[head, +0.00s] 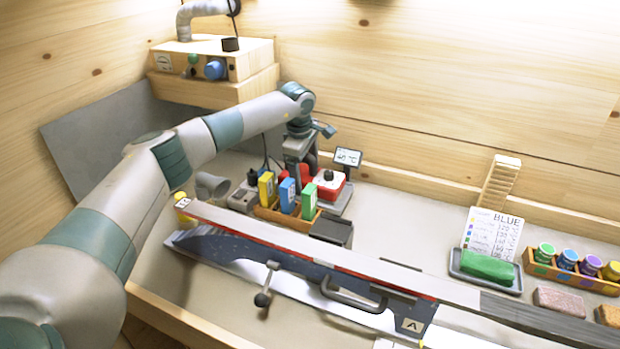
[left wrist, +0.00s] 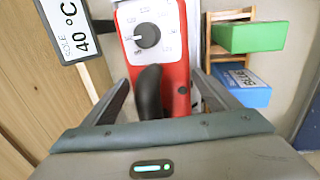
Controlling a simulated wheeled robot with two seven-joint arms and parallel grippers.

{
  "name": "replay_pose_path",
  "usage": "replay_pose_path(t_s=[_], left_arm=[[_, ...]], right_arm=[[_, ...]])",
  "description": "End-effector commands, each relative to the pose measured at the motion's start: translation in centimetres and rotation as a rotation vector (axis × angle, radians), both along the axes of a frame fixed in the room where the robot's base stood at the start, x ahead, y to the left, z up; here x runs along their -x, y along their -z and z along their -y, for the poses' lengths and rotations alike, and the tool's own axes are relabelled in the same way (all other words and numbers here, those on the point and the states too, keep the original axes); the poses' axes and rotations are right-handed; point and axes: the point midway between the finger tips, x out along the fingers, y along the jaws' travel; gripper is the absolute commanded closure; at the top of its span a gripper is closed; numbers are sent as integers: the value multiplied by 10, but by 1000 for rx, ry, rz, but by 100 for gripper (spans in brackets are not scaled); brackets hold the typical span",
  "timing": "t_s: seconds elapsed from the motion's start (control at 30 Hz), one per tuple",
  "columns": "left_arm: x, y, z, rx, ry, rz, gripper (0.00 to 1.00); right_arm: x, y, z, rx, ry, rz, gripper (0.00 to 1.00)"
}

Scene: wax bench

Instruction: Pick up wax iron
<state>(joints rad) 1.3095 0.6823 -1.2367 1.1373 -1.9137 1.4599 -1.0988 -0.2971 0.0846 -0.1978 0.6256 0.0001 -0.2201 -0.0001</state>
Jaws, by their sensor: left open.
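The wax iron (head: 332,185) has a red body with a white-faced dial and sits on the bench behind the upright wax blocks. In the left wrist view the wax iron (left wrist: 183,62) is straight ahead, with its black handle (left wrist: 150,92) pointing toward me. My left gripper (head: 300,158) is over the iron, and its wrist hides part of it in the head view. In the left wrist view the open fingers of my left gripper (left wrist: 163,100) are on either side of the handle. I cannot tell whether they touch it. My right gripper is not in view.
A wooden holder (head: 268,214) with yellow, blue and green blocks stands in front of the iron. A small temperature display (head: 348,157) stands behind it. A long ski (head: 380,270) on a dark support crosses the bench in front. Bench space is clear right of the display.

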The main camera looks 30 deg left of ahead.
Motion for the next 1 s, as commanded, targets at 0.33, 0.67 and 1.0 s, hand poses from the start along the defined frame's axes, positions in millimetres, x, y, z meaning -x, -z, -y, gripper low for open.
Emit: replay_pose_path(t_s=[0.33,0.67,1.0], left_arm=[[0,-1,0,0,0,0,44],[-1,-3,0,1,-1,3,54],[-1,-25,0,3,0,6,54]], right_arm=[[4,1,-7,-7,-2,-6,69],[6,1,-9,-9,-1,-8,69],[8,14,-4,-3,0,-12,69]])
